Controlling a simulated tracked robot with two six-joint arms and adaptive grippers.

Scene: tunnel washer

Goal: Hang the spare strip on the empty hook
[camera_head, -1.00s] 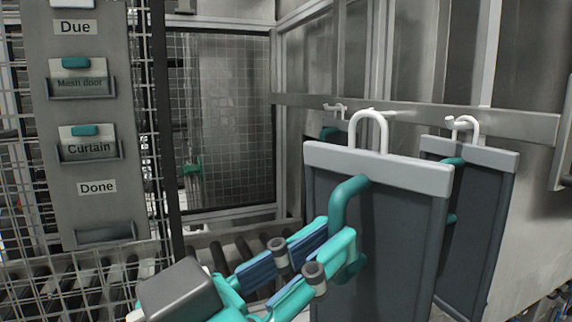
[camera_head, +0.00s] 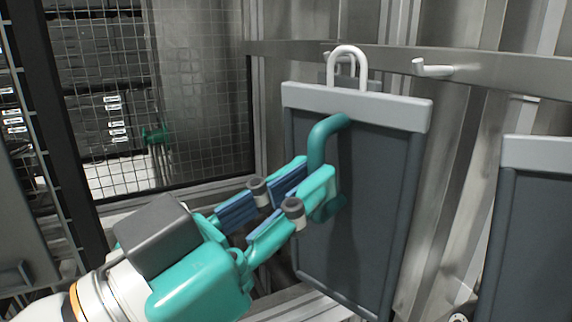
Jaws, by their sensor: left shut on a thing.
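My left gripper (camera_head: 314,192) is shut on the teal handle (camera_head: 325,140) of the spare strip (camera_head: 365,200). The strip is a dark grey panel with a light grey top bar and a white loop (camera_head: 347,52). It is held roughly upright, tilted slightly, in front of the wall rail. An empty white hook (camera_head: 432,68) sticks out of the rail, to the right of the loop and slightly lower in the picture. The loop appears apart from this hook. My right gripper is not in view.
Another dark strip (camera_head: 535,235) with a light top bar stands at the right edge, partly cut off. The metal rail (camera_head: 480,68) runs across the wall. Behind the held loop, another hook and strip are mostly hidden. A mesh door (camera_head: 190,90) is at left.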

